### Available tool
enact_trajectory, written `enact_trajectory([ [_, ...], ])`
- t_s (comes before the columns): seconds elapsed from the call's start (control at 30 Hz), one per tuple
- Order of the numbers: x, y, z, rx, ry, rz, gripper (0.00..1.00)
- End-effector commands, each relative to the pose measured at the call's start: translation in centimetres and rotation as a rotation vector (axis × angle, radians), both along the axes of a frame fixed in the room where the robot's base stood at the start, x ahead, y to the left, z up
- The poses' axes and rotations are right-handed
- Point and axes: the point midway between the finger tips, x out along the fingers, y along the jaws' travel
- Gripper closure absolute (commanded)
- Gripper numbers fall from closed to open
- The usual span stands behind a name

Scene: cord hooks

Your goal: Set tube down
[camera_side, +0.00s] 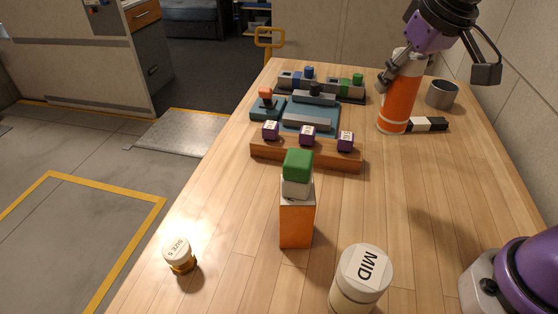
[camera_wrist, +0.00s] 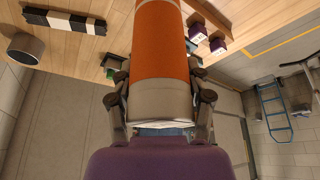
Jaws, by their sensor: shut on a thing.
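The tube (camera_side: 398,97) is orange with pale bands at its ends and stands nearly upright at the back right of the table in the side view. Its lower end is at or just above the table top; I cannot tell whether it touches. My gripper (camera_side: 401,76) is shut on the tube's upper part. In the wrist view the tube (camera_wrist: 161,45) fills the middle, with one finger of my gripper (camera_wrist: 161,103) on each side of its grey-white end band. The tube's far end is out of that view.
A black-and-white bar (camera_side: 428,124) lies close beside the tube, with a grey cup (camera_side: 441,94) behind. An orange block (camera_side: 297,222), MID jar (camera_side: 360,277) and small bottle (camera_side: 180,256) are nearer. Table at centre right is clear.

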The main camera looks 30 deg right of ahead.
Motion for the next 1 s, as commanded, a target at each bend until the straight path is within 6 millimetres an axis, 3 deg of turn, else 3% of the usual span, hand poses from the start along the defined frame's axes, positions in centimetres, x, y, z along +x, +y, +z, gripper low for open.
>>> enact_trajectory([
  [0.2, 2.1, -0.6, 3.9, -0.006, -0.005, -0.092, 0.95],
  [0.37, 3.5, 1.1, 5.4, 0.002, -0.002, -0.089, 0.95],
  [0.57, 5.9, 7.0, 4.7, -0.002, -0.002, 0.101, 0.95],
  [0.7, 6.8, 12.7, 3.1, -0.005, -0.005, 0.293, 0.95],
  [0.9, 5.9, 22.7, -0.1, 0.003, -0.006, 0.619, 0.95],
  [1.0, 4.6, 26.7, -1.5, 0.008, -0.008, 0.747, 0.95],
])
